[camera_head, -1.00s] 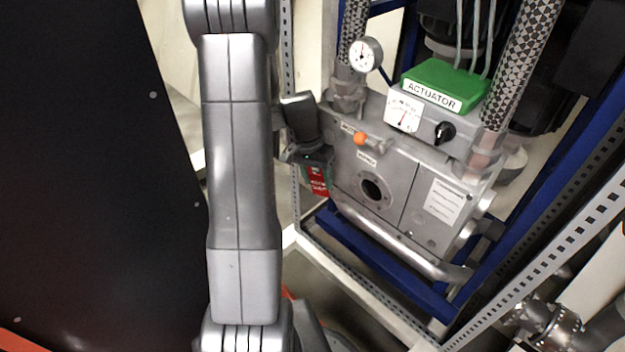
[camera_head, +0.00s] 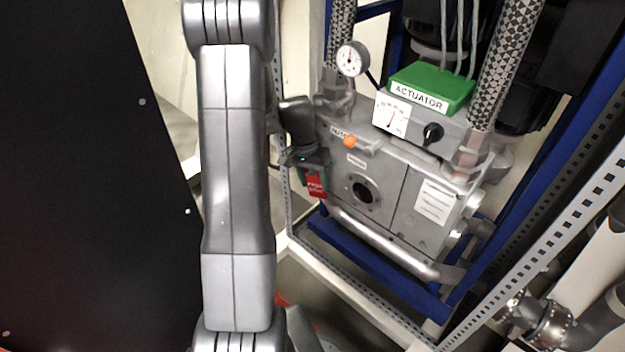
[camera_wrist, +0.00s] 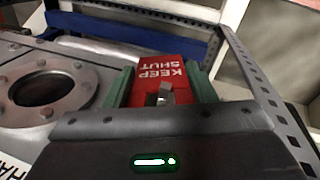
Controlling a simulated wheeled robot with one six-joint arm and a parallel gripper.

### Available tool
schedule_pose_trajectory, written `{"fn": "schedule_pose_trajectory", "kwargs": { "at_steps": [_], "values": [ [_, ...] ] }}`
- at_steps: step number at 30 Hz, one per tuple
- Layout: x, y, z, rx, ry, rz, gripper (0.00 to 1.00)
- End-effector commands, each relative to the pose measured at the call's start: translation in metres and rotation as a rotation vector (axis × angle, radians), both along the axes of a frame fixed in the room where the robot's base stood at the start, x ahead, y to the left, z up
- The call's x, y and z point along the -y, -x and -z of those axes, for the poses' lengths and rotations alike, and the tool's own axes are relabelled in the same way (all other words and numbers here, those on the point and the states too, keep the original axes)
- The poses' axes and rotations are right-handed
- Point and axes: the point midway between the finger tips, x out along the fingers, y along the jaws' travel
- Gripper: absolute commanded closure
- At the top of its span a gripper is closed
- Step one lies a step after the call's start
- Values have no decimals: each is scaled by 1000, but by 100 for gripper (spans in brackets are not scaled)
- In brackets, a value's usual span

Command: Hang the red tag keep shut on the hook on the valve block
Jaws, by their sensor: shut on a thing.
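My gripper (camera_wrist: 160,90) is shut on the red tag (camera_wrist: 165,72), which reads KEEP SHUT upside down in the wrist view. Green finger pads sit on both sides of the tag, and a small metallic piece shows at its near edge. In the head view, the tag (camera_head: 315,184) hangs below my dark gripper (camera_head: 310,172), just left of the grey valve block (camera_head: 405,200). An orange-tipped handle or peg (camera_head: 350,142) sticks out on the block's upper front. I cannot clearly make out which part is the hook.
A round flanged port (camera_head: 364,192) is on the block's front; its flange shows left of the tag in the wrist view (camera_wrist: 45,90). A gauge (camera_head: 352,59) and green actuator box (camera_head: 432,88) stand above. A perforated metal post (camera_wrist: 255,90) stands right of the tag.

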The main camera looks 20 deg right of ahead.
Motion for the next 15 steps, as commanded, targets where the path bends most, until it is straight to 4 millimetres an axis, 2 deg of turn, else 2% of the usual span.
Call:
{"fn": "schedule_pose_trajectory", "kwargs": {
  "at_steps": [9,10,13,15],
  "values": [
    [5,-2,2,6,6,0,71],
    [5,-2,2,6,7,0,44],
    [5,-2,2,6,7,0,24],
    [5,-2,2,6,7,0,24]
  ]
}}
